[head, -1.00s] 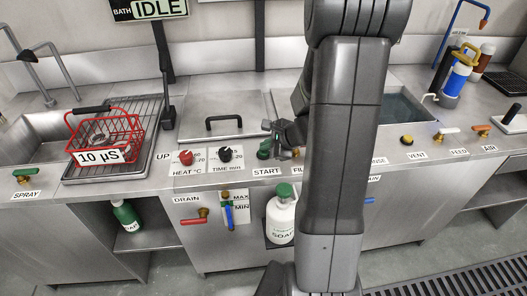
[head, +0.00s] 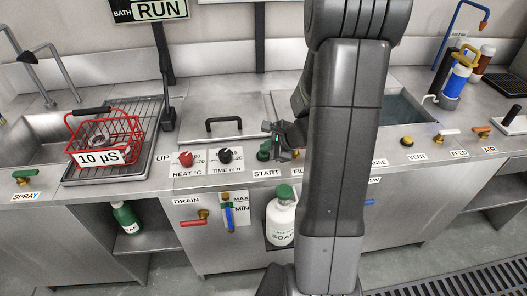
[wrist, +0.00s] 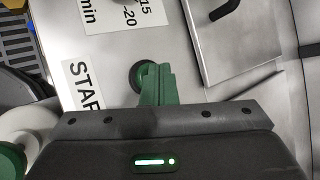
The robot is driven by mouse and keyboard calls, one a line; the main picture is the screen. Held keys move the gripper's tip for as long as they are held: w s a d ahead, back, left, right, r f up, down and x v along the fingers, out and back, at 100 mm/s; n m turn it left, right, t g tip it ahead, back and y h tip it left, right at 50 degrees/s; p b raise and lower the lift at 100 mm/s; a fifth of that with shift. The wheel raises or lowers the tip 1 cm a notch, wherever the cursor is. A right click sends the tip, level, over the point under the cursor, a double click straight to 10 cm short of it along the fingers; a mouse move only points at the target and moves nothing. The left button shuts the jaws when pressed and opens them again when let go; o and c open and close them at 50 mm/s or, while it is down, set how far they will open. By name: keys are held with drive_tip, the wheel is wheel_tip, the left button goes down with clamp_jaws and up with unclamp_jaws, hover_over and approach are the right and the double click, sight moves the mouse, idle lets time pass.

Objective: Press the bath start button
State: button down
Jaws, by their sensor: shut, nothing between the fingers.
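The green bath start button (head: 263,155) sits on the counter front above the START label (head: 267,173). In the wrist view the round button (wrist: 137,76) shows beside and partly behind the green fingers. My gripper (head: 275,140) is shut and empty, right at the button. Its fingers (wrist: 156,72) overlap the button in the wrist view; whether they touch it I cannot tell. The bath sign (head: 150,10) at the top reads RUN.
A red heat knob (head: 186,158) and a black time knob (head: 225,155) stand left of the button. A closed lid with a handle (head: 224,121) lies behind. A red basket (head: 105,138) is on the left drainer. My arm hides the counter to the right.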

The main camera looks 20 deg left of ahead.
sight(266, 154)
drive_tip(key=shift+r+p, duration=0.3)
drive_tip(key=shift+r, duration=0.3)
drive_tip(key=shift+r, duration=0.15)
wheel_tip(266, 154, up, 5)
drive_tip(key=p, duration=0.4)
idle(0.4)
